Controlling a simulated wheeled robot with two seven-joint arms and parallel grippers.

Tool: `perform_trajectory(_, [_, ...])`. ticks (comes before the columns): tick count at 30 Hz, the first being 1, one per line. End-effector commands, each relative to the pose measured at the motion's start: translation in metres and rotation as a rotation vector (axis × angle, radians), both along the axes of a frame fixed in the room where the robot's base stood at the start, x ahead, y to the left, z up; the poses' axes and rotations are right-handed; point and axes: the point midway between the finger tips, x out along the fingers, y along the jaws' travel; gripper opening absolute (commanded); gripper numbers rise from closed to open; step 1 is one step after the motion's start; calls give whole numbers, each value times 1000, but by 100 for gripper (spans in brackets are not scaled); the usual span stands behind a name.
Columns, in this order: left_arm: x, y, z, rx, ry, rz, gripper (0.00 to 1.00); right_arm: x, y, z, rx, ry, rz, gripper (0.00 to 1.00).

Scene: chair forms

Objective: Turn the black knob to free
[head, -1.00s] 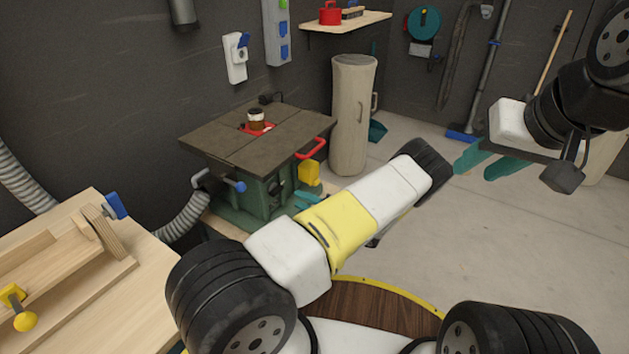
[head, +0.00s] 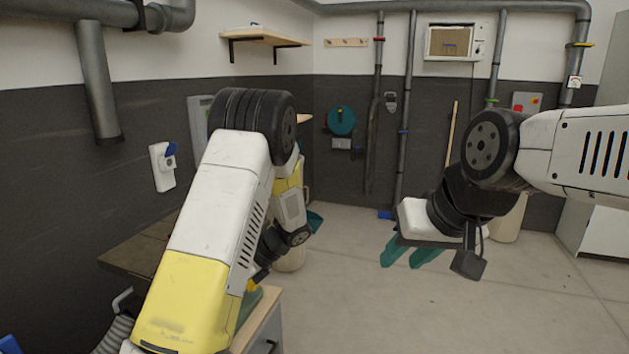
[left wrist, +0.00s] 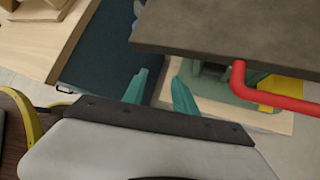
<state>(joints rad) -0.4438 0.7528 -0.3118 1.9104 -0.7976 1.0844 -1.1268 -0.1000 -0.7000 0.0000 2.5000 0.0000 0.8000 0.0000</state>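I cannot make out a black knob in either current view. The machine's dark flat top (head: 140,255) shows at the lower left of the head view, mostly hidden behind my left arm. In the left wrist view the same top (left wrist: 240,35) is at the upper right, with a red bent handle (left wrist: 270,97) at its edge and a green body below. My left gripper (left wrist: 158,82) has its teal fingers apart and empty, beside the machine and just left of the handle. My right gripper (head: 402,261) has its fingers apart and empty over open floor, far from the machine.
A wooden bench (left wrist: 50,40) is at the upper left of the left wrist view. In the head view, a white wall socket (head: 162,167) hangs above the machine. Pipes and a teal reel (head: 341,120) line the back wall. The floor (head: 350,300) is clear at centre.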

Motion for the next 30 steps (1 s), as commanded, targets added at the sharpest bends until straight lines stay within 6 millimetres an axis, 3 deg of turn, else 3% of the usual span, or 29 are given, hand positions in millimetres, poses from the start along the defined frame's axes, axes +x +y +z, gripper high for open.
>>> perform_trajectory(1, [-6,-1,14,-48,-62,67,34,0,0,0,0,0,0,36])
perform_trajectory(15, [-75,-33,121,-452,-569,724,34,0,0,0,0,0,0,36])
perform_trajectory(30, [-160,-69,218,-856,-953,1427,34,0,0,0,0,0,0,36])
